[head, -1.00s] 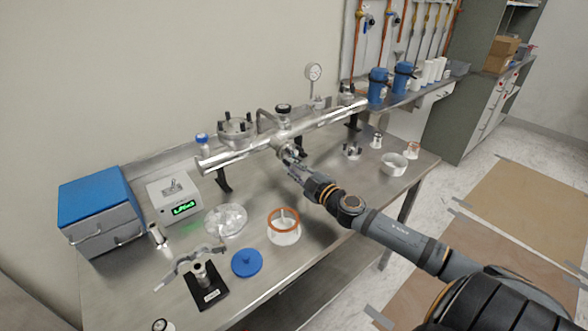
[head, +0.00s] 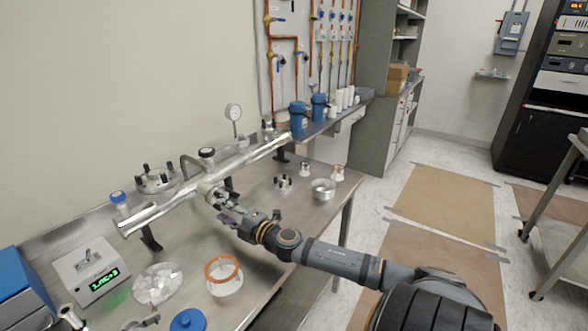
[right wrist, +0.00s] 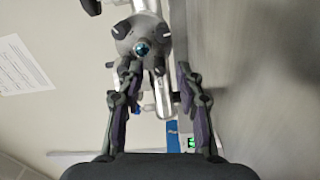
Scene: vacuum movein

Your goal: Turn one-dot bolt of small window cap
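The small window cap (right wrist: 141,40) is a round grey metal cap with a blue-tinted centre and dark bolts around its rim, seen in the right wrist view. I cannot make out dot marks on the bolts. A lower bolt (right wrist: 159,67) lies in the gap between my right gripper's fingers (right wrist: 157,70), which are apart and not visibly closed on it. In the head view my right gripper (head: 218,203) is at the near side of the steel vacuum tube (head: 262,155), by its middle fitting; the cap is mostly hidden there. My left gripper is out of view.
A pressure gauge (head: 233,113) stands behind the tube. The bench front has clear patches.

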